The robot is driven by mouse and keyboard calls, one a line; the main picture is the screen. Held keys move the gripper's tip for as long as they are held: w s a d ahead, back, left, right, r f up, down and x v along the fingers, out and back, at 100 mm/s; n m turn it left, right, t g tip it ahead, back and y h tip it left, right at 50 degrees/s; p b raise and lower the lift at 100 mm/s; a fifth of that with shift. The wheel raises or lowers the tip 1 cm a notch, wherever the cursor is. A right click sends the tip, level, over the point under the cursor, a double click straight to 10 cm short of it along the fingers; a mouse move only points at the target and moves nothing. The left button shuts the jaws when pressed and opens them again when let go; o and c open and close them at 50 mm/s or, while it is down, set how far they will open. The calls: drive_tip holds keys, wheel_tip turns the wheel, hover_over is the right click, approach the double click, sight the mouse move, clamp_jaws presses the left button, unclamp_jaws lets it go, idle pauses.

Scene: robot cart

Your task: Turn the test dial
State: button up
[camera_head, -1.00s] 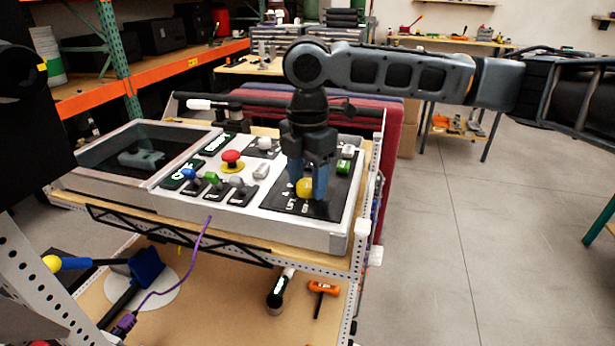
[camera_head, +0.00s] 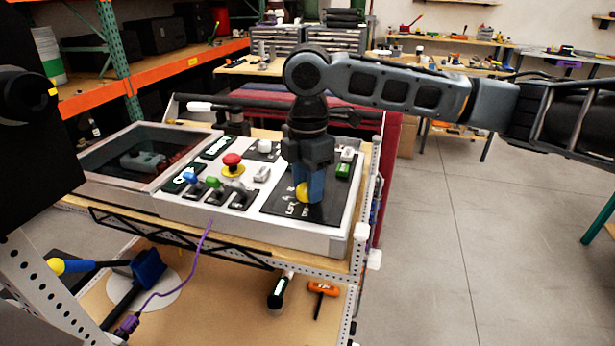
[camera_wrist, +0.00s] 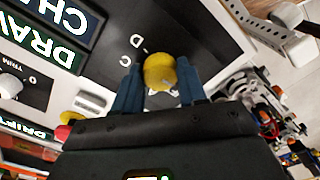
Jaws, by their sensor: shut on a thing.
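The test dial is a round yellow knob (camera_head: 302,193) on a black plate (camera_head: 278,207) at the right end of the white control panel (camera_head: 345,225). My gripper (camera_head: 310,190) points straight down over the plate, its blue fingers at the knob. In the wrist view the yellow knob (camera_wrist: 160,72) sits between the two blue fingertips (camera_wrist: 158,85), which are shut on it. Part of the plate's lettering is hidden behind the fingers and knob.
The panel also carries a red button (camera_head: 232,159), blue and green toggles (camera_head: 212,182), a white knob (camera_head: 264,146) and a green switch (camera_head: 343,170). A glass-topped box (camera_head: 140,155) adjoins on the left. Open floor (camera_head: 470,240) lies to the right.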

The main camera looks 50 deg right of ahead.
drive_tip(key=m+p, duration=0.3)
drive_tip(key=m, duration=0.3)
idle(0.6)
drive_tip(key=o, duration=1.1)
drive_tip(key=shift+c, duration=0.2)
drive_tip(key=shift+r, duration=3.9)
